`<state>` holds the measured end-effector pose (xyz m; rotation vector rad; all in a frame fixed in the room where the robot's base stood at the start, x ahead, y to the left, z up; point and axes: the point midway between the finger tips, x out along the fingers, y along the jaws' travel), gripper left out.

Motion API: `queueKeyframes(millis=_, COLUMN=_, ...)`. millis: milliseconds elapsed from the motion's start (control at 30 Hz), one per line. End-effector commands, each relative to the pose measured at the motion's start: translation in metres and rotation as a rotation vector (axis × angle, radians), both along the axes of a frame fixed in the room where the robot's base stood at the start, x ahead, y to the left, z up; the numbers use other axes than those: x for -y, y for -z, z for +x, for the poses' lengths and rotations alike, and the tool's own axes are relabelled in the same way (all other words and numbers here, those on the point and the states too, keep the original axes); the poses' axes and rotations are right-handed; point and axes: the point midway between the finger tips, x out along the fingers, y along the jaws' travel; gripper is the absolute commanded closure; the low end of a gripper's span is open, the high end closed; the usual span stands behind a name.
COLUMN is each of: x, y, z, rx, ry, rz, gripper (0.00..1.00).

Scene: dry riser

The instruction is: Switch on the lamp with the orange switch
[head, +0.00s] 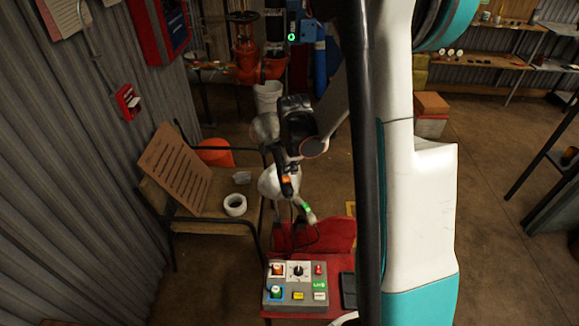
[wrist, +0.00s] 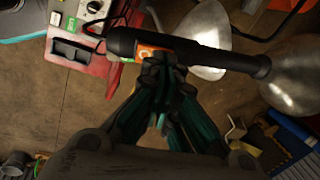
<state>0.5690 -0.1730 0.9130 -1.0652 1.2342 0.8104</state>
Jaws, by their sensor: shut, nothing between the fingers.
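The orange switch (head: 286,180) sits on a black bar of the lamp, whose silvery shade (head: 270,183) is beside it. In the wrist view the orange switch (wrist: 150,52) shows on the black bar (wrist: 190,53), with a silvery shade (wrist: 292,75) at its right end. My gripper (wrist: 164,66) is shut and empty, its fingertips at the switch and hiding part of it. I cannot tell whether they touch. In the head view my gripper (head: 292,163) is just above the switch. I cannot tell whether the lamp is lit.
A control box (head: 296,285) with knobs and buttons stands on a red surface in front of the lamp. A wooden bench (head: 210,225) at the left carries a roll of tape (head: 235,205) and a slotted board (head: 175,170). A corrugated wall (head: 70,170) bounds the left.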

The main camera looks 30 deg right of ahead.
Motion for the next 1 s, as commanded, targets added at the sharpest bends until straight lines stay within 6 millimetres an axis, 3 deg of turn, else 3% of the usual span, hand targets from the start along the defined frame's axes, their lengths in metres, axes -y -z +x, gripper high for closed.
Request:
queueKeyframes(millis=267, x=0.0, y=0.001, z=0.001, rx=-0.015, ry=0.0, rz=0.005, gripper=1.0)
queueKeyframes(millis=500, x=0.003, y=0.011, z=0.009, rx=-0.135, ry=0.0, rz=0.047, gripper=1.0)
queueKeyframes(millis=1000, x=0.005, y=0.014, z=0.015, rx=-0.127, ry=0.0, rz=0.044, gripper=1.0)
